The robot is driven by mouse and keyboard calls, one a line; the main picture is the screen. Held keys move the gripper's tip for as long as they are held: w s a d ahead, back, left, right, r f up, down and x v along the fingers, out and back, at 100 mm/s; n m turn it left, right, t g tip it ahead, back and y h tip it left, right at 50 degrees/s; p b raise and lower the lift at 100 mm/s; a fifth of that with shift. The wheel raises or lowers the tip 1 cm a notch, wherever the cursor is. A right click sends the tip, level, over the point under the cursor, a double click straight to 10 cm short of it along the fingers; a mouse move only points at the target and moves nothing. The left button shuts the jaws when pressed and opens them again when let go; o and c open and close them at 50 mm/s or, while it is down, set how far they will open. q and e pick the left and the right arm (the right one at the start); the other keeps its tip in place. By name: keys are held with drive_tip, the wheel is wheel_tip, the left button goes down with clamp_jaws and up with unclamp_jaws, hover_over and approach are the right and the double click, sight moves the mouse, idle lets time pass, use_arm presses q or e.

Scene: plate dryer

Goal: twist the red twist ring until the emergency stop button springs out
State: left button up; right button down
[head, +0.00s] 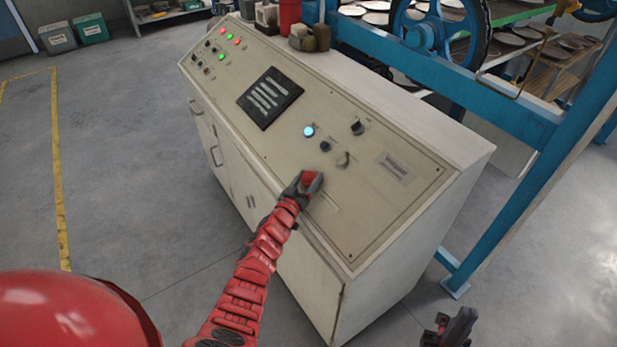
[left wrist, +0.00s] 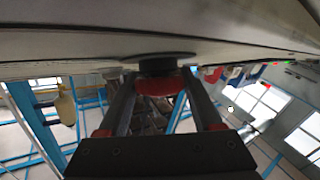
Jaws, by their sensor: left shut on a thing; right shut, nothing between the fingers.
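The red twist ring of the emergency stop button (head: 309,178) is on the sloped panel of the beige control cabinet, near its front edge. It also shows in the left wrist view as a red, round part (left wrist: 160,86) under a dark disc. My left gripper (head: 304,186) is at the button, with one finger on each side of the ring, shut on it. The fingers hide part of the ring in the head view. My right gripper (head: 447,328) is low at the bottom edge, away from the cabinet, shut and empty.
The control cabinet (head: 400,205) carries a lit blue button (head: 308,131), black knobs (head: 357,127) and a dark screen (head: 269,97). A blue machine frame (head: 540,180) stands behind it at right. The grey floor (head: 130,180) at left is clear.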

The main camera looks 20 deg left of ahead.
use_arm(q)
drive_tip(key=shift+m+h, duration=0.5)
drive_tip(key=shift+f+m+h, duration=0.1)
drive_tip(key=shift+m+h, duration=0.3)
drive_tip(key=shift+f+m+h+b, duration=0.1)
drive_tip(key=shift+m+h+b, duration=0.35)
drive_tip(key=shift+m+h, duration=0.05)
drive_tip(key=m+g+h+b, duration=0.1)
drive_tip(key=m+h+b, duration=0.1)
drive_tip(key=h+b, duration=0.1)
drive_tip(key=m+g+h+b, duration=0.1)
drive_tip(key=m+h+b, duration=0.1)
drive_tip(key=b, duration=0.4)
drive_tip(key=shift+f+m+g+h, duration=0.1)
drive_tip(key=shift+m+g+h, duration=0.25)
drive_tip(key=shift+m, duration=0.45)
drive_tip(key=shift+s+r+m+h+b, duration=0.1)
drive_tip(key=shift+r+m+h+b, duration=0.15)
drive_tip(key=shift+m+b, duration=0.25)
drive_tip(key=o, duration=1.4)
